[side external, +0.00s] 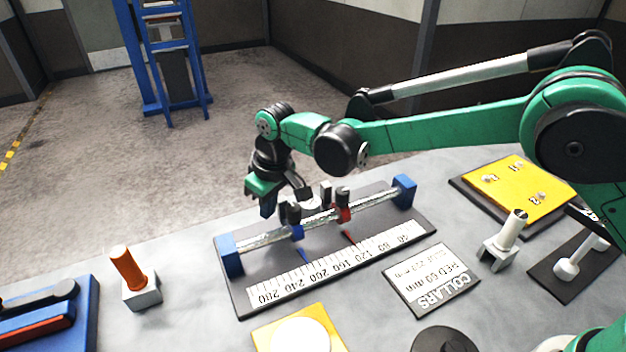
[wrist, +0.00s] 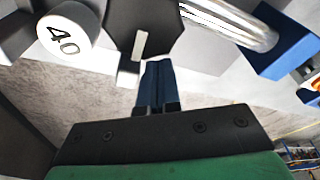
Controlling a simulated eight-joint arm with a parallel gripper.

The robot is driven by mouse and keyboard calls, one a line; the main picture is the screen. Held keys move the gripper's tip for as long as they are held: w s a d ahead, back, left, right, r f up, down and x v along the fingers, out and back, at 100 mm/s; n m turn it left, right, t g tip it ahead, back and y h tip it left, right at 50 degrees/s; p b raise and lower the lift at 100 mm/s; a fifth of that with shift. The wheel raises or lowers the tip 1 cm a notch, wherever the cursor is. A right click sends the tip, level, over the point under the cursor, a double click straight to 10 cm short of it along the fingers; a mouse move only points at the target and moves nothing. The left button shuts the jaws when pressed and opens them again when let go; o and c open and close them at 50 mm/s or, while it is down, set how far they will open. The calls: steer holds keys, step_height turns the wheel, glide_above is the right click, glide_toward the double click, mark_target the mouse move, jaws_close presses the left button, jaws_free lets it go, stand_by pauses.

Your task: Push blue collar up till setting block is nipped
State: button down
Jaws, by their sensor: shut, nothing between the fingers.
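The blue collar (side external: 297,232) with its black top (side external: 291,213) sits on the metal rail, left of the red collar (side external: 344,214) in the side view. The pale setting block (side external: 310,204), its round face marked 40 in the wrist view (wrist: 66,32), stands between the collars. In the wrist view the collar's black top (wrist: 150,22) appears right beside it; I cannot tell whether they touch. My gripper (side external: 268,210) is shut and empty, on the outer, left side of the blue collar. Its fingertips (wrist: 157,72) are close to the black top; contact is unclear.
The rail (side external: 262,235) runs between blue end blocks (side external: 231,262) (side external: 404,190) above a numbered scale (side external: 340,265). A collars card (side external: 432,278) reads red 60 mm. An orange-handled tool (side external: 128,266) stands left; a yellow plate (side external: 515,190) lies at right.

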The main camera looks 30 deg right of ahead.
steer(key=shift+d, duration=1.5)
stand_by(0.4)
steer(key=shift+a, duration=0.15)
steer(key=shift+a, duration=0.5)
steer(key=shift+w+a+v, duration=0.1)
steer(key=shift+w+v, duration=0.1)
steer(key=shift+v, duration=0.95)
steer(key=shift+w+a+v, duration=0.15)
steer(key=shift+w+v, duration=0.05)
steer(key=shift+v, duration=0.95)
steer(key=shift+w+a+v, duration=0.1)
steer(key=shift+w+v, duration=0.1)
steer(key=shift+v, duration=0.95)
steer(key=shift+r, duration=0.1)
